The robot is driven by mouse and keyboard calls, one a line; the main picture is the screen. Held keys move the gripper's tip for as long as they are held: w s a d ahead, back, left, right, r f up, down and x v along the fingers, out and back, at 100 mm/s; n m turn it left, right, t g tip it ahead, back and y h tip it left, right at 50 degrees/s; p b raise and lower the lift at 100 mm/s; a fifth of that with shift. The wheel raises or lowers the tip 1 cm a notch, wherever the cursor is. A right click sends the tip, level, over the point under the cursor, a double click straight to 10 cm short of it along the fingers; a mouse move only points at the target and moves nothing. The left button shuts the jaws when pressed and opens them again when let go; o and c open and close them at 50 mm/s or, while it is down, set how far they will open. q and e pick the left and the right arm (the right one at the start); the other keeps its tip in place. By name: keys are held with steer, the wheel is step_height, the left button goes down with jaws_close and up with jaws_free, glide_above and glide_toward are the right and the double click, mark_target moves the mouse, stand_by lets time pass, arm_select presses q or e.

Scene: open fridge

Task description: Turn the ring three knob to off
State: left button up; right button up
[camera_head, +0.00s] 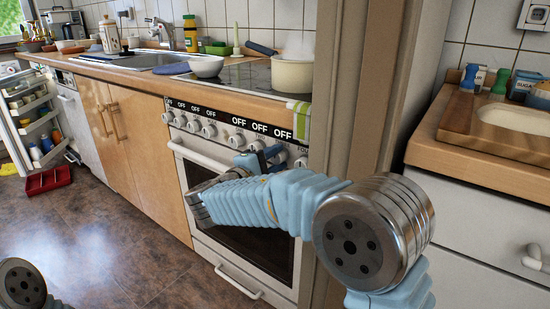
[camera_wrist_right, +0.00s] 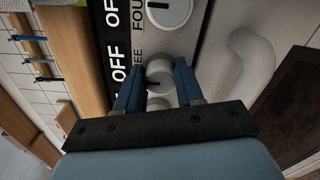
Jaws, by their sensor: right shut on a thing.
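The stove's control panel (camera_head: 222,127) has a row of white round knobs under OFF labels. My right gripper (camera_head: 270,154) reaches the panel's right part in the head view. In the right wrist view, its blue fingers (camera_wrist_right: 158,88) stand on either side of a white knob (camera_wrist_right: 158,70) and are shut on it. The label beside this knob ends in "EE", partly hidden by a finger. A dark mark on the knob seems to point toward the label side. The knob labelled "FOU…" (camera_wrist_right: 168,10) is next to it, free. My left gripper is out of view.
The oven handle (camera_head: 202,157) runs below the knobs. A steaming pot (camera_head: 293,73) stands on the hob, with a striped towel (camera_head: 300,118) at the counter edge. A wooden post (camera_head: 352,110) is close on the right. An open fridge door (camera_head: 32,125) is far left.

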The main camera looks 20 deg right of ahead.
steer(key=o, duration=1.1)
steer(key=shift+c, duration=0.2)
steer(key=v, duration=1.4)
steer(key=shift+b, duration=0.35)
